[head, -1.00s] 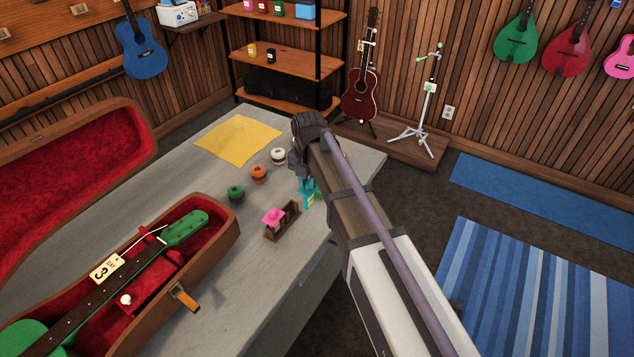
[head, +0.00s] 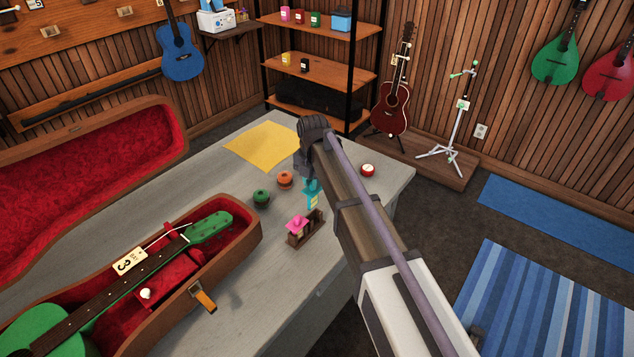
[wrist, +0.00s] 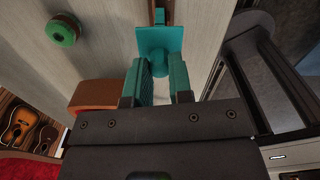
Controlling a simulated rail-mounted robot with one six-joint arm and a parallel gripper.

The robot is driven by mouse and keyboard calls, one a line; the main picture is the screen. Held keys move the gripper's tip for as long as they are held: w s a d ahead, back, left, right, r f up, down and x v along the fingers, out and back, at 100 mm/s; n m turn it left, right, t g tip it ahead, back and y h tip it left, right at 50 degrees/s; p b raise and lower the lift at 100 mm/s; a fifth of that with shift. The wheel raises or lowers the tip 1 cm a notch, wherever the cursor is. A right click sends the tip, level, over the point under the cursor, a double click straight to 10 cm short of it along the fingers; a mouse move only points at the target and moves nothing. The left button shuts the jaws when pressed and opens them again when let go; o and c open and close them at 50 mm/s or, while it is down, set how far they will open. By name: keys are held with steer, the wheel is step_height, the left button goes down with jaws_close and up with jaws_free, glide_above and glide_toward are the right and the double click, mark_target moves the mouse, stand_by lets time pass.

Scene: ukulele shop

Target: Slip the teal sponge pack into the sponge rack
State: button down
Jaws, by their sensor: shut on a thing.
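The teal sponge pack (head: 312,191) hangs in my gripper (head: 309,176), which is shut on it. In the head view the pack is at the far right end of the sponge rack (head: 305,236); whether it is above, behind or partly inside the free part I cannot tell. The rack is a small dark wooden holder with a pink pack (head: 297,224) at its left end. In the wrist view the teal pack (wrist: 160,45) sits at my fingertips (wrist: 163,80), and a strip of brown wood shows just beyond it.
Green (head: 261,198) and orange (head: 285,179) round items stand left of my gripper. A red and white tin (head: 367,169) is to the right, behind my arm. The open instrument case (head: 245,225) with a green ukulele fills the table's left. A yellow cloth (head: 262,146) lies behind.

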mark_target(313, 206)
steer(key=shift+f+b, duration=3.25)
steer(key=shift+f, duration=0.4)
steer(key=c, duration=0.9)
jaws_free()
steer(key=shift+c, duration=0.2)
steer(key=shift+r, duration=0.1)
step_height(313, 206, up, 11)
steer(key=p, duration=1.1)
steer(key=shift+d, duration=0.1)
